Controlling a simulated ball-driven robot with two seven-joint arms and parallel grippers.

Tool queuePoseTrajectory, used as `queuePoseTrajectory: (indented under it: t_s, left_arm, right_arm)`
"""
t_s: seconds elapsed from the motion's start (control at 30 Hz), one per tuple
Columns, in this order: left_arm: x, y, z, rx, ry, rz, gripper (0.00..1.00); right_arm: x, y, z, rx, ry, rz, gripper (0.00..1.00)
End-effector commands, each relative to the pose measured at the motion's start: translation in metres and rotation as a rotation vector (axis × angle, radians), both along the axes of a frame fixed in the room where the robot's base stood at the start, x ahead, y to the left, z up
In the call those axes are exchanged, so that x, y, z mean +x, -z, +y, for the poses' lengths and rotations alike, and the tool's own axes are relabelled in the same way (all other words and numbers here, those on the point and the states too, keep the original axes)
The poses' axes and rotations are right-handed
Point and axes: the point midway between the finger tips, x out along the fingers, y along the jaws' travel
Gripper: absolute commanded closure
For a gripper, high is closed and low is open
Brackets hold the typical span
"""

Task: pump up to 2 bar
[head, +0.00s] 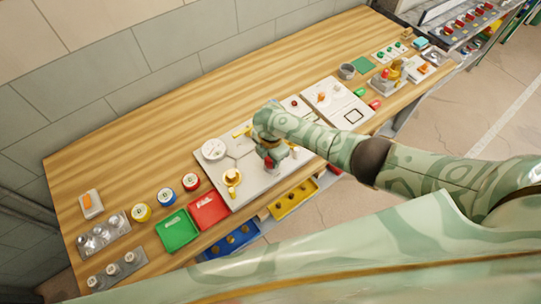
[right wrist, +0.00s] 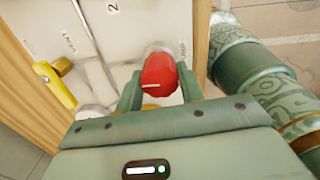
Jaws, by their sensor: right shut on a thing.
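A pale valve panel (head: 248,193) lies on the wooden bench. It carries a round white gauge (head: 214,149), too small to read, a brass valve (head: 232,178) and a yellow lever, which also shows in the right wrist view (right wrist: 55,84). My right gripper (head: 271,158) is over the panel's right part. In the right wrist view its fingers are shut on a red pump knob (right wrist: 159,76), one on each side. Lettering beside the knob is partly hidden. My left gripper is not in view.
A green tray (head: 178,232) and a red tray (head: 208,210) stand left of the panel, near several coloured round pieces. Another white panel (head: 337,103) lies to the right. Blue (head: 232,241) and yellow (head: 293,200) bins sit at the bench's front edge. The bench behind the panel is clear.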

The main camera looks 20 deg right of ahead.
Motion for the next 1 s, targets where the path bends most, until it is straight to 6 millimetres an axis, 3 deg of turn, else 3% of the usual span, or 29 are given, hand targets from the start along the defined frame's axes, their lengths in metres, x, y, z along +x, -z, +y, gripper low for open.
queuePoseTrajectory:
  t_s: [0.5,1.0]
  left_arm:
    - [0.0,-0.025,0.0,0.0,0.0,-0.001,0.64]
    - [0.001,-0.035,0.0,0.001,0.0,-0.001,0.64]
  right_arm:
    - [0.0,-0.002,0.001,0.001,0.437,0.002,0.85]
    - [0.001,0.0,0.0,0.0,0.834,0.001,0.85]
